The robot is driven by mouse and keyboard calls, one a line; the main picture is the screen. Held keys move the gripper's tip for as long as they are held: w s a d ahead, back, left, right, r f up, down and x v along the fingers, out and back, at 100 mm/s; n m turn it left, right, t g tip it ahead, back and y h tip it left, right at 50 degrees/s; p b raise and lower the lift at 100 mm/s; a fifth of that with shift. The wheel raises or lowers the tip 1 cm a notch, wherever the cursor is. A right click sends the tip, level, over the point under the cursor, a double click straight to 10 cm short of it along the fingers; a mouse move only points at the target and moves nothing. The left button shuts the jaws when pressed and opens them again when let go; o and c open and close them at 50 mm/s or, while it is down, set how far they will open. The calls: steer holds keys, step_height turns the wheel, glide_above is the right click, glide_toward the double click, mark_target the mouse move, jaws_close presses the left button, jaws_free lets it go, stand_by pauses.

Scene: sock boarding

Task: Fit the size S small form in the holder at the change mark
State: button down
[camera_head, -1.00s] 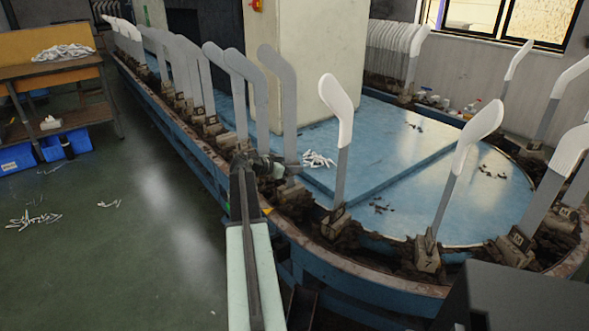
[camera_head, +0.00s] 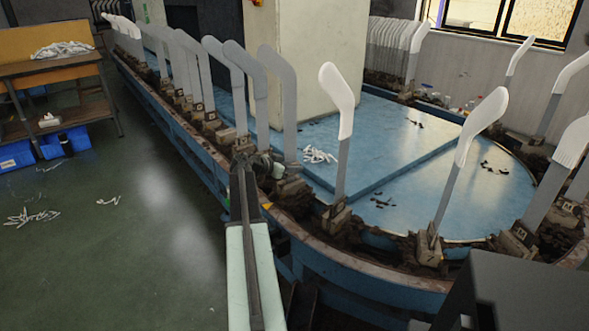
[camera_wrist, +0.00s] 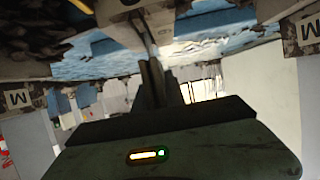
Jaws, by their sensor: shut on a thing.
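My gripper (camera_head: 270,163) is shut at the line's near edge, low beside a bare grey form (camera_head: 290,110). In the wrist view my gripper's dark fingers (camera_wrist: 152,72) close on a thin grey stem (camera_wrist: 140,32). The stem runs to a pale holder block (camera_wrist: 118,8). Whether it is fully seated is not clear. In the head view the form stands upright above a block (camera_head: 291,187). Its size label and the change mark cannot be made out.
Bare grey forms (camera_head: 236,80) stand close on the left; a white-topped form (camera_head: 342,100) stands on the right. The blue table (camera_head: 420,190) lies behind.

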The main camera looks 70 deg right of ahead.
steer(key=shift+f+b, duration=1.25)
steer(key=shift+f, duration=0.1)
steer(key=c, duration=1.3)
jaws_free()
steer(key=shift+a+r, duration=0.1)
steer(key=p+v, duration=0.3)
steer(key=v, duration=0.4)
steer(key=shift+w+a, duration=0.2)
steer(key=shift+a, duration=0.05)
steer(key=shift+r, duration=0.1)
